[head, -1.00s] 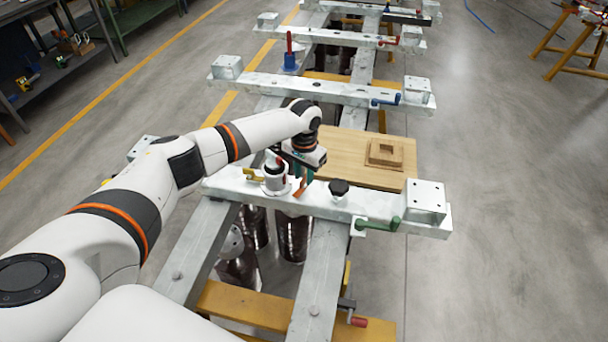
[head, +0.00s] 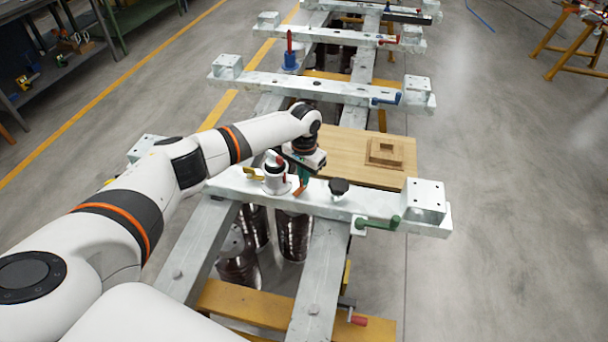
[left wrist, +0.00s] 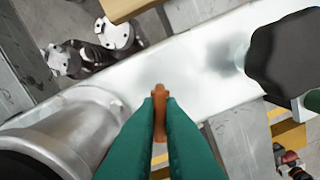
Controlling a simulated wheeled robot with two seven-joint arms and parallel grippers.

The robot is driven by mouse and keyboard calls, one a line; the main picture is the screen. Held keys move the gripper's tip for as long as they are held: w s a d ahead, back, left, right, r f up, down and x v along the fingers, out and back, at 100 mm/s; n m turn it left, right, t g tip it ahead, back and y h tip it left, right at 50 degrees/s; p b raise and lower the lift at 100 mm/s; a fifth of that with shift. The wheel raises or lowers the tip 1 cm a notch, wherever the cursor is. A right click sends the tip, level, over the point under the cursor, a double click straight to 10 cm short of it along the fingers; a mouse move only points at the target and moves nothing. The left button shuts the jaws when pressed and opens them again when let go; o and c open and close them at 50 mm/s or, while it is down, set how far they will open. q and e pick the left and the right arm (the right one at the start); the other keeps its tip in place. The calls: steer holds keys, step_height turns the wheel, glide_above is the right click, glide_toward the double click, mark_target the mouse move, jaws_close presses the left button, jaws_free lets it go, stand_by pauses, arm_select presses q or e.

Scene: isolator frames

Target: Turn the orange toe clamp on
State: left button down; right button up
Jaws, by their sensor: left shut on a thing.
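The orange toe clamp shows as a small orange handle (head: 299,188) on the near pale crossbeam, just right of a white cylindrical fitting. My left gripper (head: 304,175) reaches over the crossbeam from behind. In the left wrist view its green fingers (left wrist: 160,108) are shut on the orange handle (left wrist: 160,122), which points along the fingers' line above the white beam. The fingers and arm hide part of the clamp, so its full position cannot be told. My right gripper is not in view.
The white cylindrical fitting (head: 275,178) with a yellow lever (head: 254,174) stands left of the clamp. A black knob (head: 339,187) and a green handle (head: 378,223) are to the right. A wooden board (head: 350,150) lies behind. Further crossbeams stand at the back.

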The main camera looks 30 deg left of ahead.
arm_select(q)
steer(key=m, duration=0.3)
steer(key=shift+p, duration=0.4)
steer(key=m, duration=0.6)
steer(key=shift+m, duration=0.3)
steer(key=shift+w+r+m, duration=0.1)
steer(key=shift+m, duration=1.5)
steer(key=c, duration=1.6)
jaws_free()
steer(key=shift+o, duration=0.2)
